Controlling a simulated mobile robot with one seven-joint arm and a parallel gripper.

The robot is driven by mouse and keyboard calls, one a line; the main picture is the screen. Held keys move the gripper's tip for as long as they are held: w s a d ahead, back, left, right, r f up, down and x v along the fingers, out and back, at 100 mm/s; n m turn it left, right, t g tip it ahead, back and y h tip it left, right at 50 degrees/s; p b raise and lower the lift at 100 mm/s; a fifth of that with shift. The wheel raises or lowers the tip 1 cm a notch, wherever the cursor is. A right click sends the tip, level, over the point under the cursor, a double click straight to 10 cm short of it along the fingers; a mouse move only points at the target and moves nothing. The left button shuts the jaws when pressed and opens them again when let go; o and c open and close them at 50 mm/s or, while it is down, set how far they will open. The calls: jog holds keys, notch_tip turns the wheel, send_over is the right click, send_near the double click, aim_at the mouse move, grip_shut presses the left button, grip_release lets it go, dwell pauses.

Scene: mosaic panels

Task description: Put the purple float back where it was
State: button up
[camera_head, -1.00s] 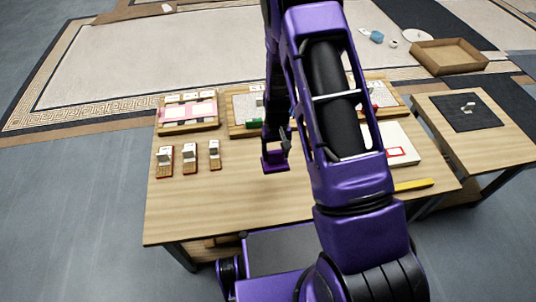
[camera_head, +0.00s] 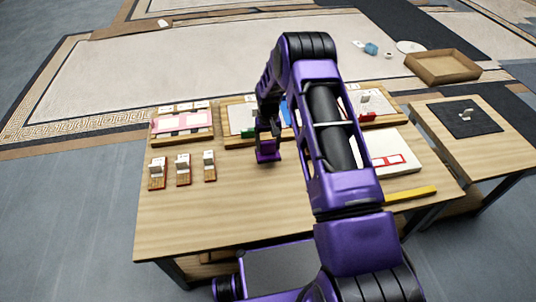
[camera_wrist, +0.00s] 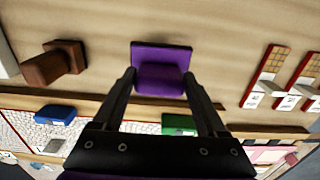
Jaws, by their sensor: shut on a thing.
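My gripper (camera_wrist: 160,82) is shut on the purple float (camera_wrist: 162,56), with a finger on each side of its block-like handle and its flat square plate below. In the head view my gripper (camera_head: 267,143) and the purple float (camera_head: 267,155) are over the middle of the table, in front of the middle framed panel (camera_head: 236,143). I cannot tell whether the plate touches the table. A green float (camera_wrist: 178,123) and a blue float (camera_wrist: 55,115) sit on that panel. A red float (camera_head: 367,117) is at the right panel.
A brown block-like tool (camera_wrist: 52,63) stands beside the purple float. Several small sample boards (camera_head: 183,170) are at the left, near a pink-marked panel (camera_head: 182,124). A white board (camera_head: 397,146) and a yellow bar (camera_head: 410,193) are at the right. The front table area is clear.

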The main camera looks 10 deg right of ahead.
aim_at(268, 153)
jog(key=shift+f, duration=2)
jog(key=shift+f, duration=0.1)
jog(key=o, duration=1.2)
jog(key=shift+o, duration=0.2)
notch_tip(268, 153, up, 12)
jog(key=shift+r+p, duration=0.1)
jog(key=shift+p, duration=0.45)
